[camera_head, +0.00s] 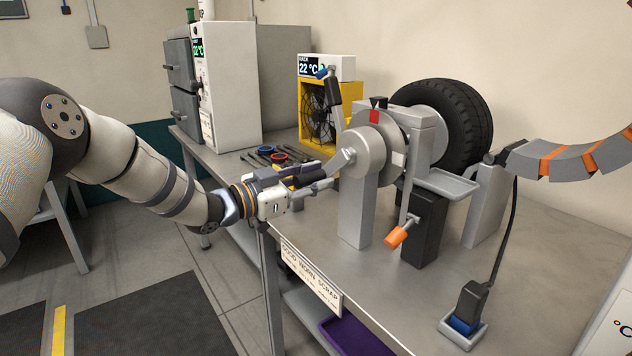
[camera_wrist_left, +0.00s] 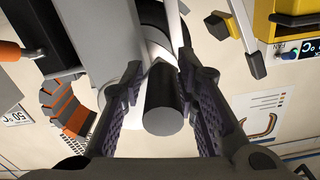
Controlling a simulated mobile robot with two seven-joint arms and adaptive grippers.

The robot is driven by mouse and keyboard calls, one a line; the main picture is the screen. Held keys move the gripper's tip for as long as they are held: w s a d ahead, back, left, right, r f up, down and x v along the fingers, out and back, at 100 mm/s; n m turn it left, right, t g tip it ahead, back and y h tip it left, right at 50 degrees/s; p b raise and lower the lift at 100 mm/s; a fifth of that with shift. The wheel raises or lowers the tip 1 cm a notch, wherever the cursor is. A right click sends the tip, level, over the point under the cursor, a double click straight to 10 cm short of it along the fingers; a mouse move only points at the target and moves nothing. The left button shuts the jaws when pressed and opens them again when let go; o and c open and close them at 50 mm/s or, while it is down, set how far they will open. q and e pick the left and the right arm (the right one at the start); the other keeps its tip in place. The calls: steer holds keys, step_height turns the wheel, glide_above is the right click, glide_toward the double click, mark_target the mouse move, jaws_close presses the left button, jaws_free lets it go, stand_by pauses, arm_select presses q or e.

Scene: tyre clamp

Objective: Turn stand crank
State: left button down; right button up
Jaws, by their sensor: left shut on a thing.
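The grey tyre stand (camera_head: 357,215) is on the metal bench, with a black tyre (camera_head: 455,122) mounted at its back right. A round grey hub (camera_head: 366,156) faces my left arm, and the silver crank arm (camera_head: 342,160) sticks out of it. My left gripper (camera_head: 328,184) is shut on the crank's dark handle. In the left wrist view the handle (camera_wrist_left: 166,108) is a black cylinder between the two ridged fingers (camera_wrist_left: 163,98). The fingers partly hide the crank in the head view. My right gripper is not in view.
An orange-handled lever (camera_head: 397,236) hangs at the stand's front. A black device in a grey holder (camera_head: 464,334) is at the front right. A yellow fan (camera_head: 318,112), a white cabinet (camera_head: 228,85) and small tools (camera_head: 268,156) stand behind. The front bench surface is mostly clear.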

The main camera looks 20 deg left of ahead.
arm_select(q)
steer(key=c, duration=1.4)
jaws_free()
steer(key=shift+w+a+r, duration=0.15)
steer(key=shift+w+r, duration=0.05)
steer(key=shift+r, duration=0.1)
steer(key=shift+f, duration=0.1)
steer(key=shift+s, duration=0.1)
steer(key=v, duration=1.2)
